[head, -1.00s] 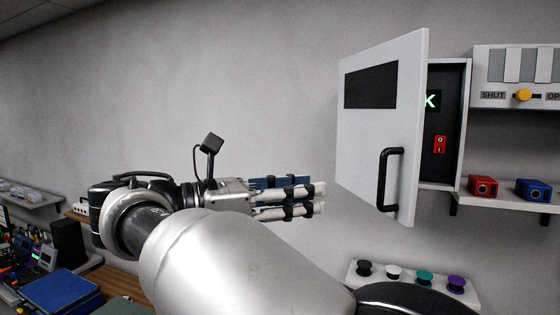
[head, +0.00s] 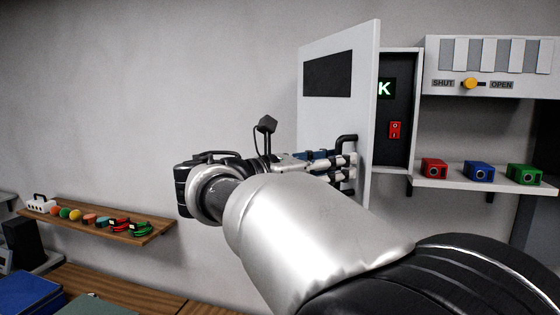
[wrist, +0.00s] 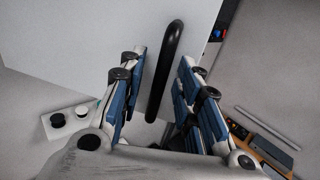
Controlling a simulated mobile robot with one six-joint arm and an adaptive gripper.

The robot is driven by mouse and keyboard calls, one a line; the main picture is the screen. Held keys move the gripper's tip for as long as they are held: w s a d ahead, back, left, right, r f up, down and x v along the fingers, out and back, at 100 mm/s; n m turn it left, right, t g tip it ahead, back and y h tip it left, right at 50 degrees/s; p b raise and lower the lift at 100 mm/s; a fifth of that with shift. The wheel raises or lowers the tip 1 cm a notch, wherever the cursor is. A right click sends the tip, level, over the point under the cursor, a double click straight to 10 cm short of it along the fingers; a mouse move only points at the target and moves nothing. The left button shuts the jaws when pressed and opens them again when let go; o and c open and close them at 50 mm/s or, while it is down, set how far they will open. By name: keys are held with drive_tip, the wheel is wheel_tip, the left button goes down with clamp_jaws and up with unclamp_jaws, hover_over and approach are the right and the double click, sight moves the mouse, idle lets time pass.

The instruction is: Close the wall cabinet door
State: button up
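The wall cabinet door (head: 312,115) is white with a dark panel and stands open, swung out from the cabinet (head: 416,112). Its black bar handle (head: 346,140) is partly hidden behind my gripper in the head view. My gripper (head: 350,168) is at the handle, in front of the door. In the wrist view my gripper (wrist: 160,90) has its fingers spread apart. The handle (wrist: 168,62) runs between the two fingers, with a gap visible on each side.
A shelf (head: 460,184) with red, blue and green blocks is right of the cabinet, below a panel with a yellow knob (head: 470,83) marked SHUT and OPEN. A wooden shelf (head: 110,237) with small items is at left. The wall between is clear.

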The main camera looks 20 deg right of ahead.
drive_tip(key=shift+d, duration=0.5)
drive_tip(key=shift+w, duration=0.1)
clamp_jaws()
idle(0.4)
